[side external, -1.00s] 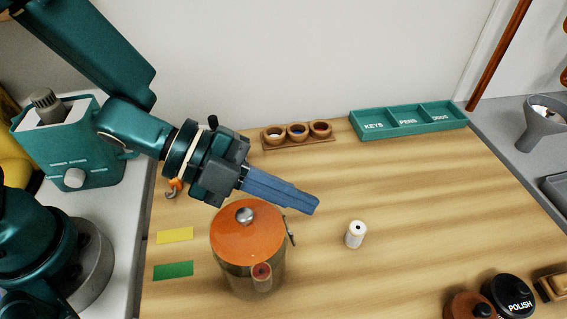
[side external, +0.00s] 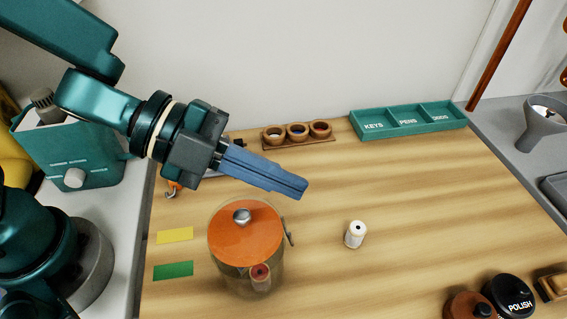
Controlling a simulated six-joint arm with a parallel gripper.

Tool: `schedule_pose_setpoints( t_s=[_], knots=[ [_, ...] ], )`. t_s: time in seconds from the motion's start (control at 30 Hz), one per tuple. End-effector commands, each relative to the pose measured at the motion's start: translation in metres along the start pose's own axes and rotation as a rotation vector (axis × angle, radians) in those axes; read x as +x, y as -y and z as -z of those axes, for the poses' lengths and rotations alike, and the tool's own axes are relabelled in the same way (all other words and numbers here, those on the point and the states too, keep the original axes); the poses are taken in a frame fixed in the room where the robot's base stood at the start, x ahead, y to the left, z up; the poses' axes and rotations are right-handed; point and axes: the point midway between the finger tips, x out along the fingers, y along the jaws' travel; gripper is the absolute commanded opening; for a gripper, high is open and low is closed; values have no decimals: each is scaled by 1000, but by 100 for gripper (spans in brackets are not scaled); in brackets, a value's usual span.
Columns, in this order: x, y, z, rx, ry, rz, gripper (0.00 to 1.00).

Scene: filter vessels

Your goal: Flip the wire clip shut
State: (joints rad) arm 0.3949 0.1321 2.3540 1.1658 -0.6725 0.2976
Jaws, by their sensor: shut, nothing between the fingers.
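A round vessel with an orange lid (side external: 246,236) and a metal knob stands on the wooden table, with a reddish spout or tap on its near side. The wire clip (side external: 287,231) is a small grey metal piece at the right edge of the lid. It is too small to tell whether it is latched. My gripper (side external: 304,189), with long blue fingers, is shut and empty. It is above and behind the lid, apart from the vessel, with its fingers pointing right and slightly down.
A white cylinder (side external: 356,234) stands right of the vessel. A wooden holder with three cups (side external: 298,132) and a teal tray (side external: 409,120) are at the back. Yellow (side external: 175,235) and green (side external: 173,271) cards lie left. The table's right middle is clear.

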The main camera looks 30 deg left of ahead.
Motion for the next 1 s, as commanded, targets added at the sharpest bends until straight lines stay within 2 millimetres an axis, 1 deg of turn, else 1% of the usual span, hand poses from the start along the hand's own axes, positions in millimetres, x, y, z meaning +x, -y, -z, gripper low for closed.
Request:
schedule_pose_setpoints(
  t_s=[0.03,0.2,0.57,0.67,0.77,0.83,0.87,0.9,0.93,0.97,1.0],
  knots=[
    [-4,4,4,5,-4,4,0],
    [-12,10,10,4,-1,3,0],
    [-14,10,10,0,2,2,0],
    [-18,18,6,1,15,30,0],
    [-34,42,2,-4,49,124,0],
    [-53,69,-13,-60,138,244,0],
    [-65,81,-23,-101,195,306,0],
    [-83,95,-38,-173,279,392,0],
    [-99,103,-50,-239,346,456,0],
    [-114,108,-61,-309,410,513,0],
    [-134,110,-75,-406,487,580,0]
  ],
)
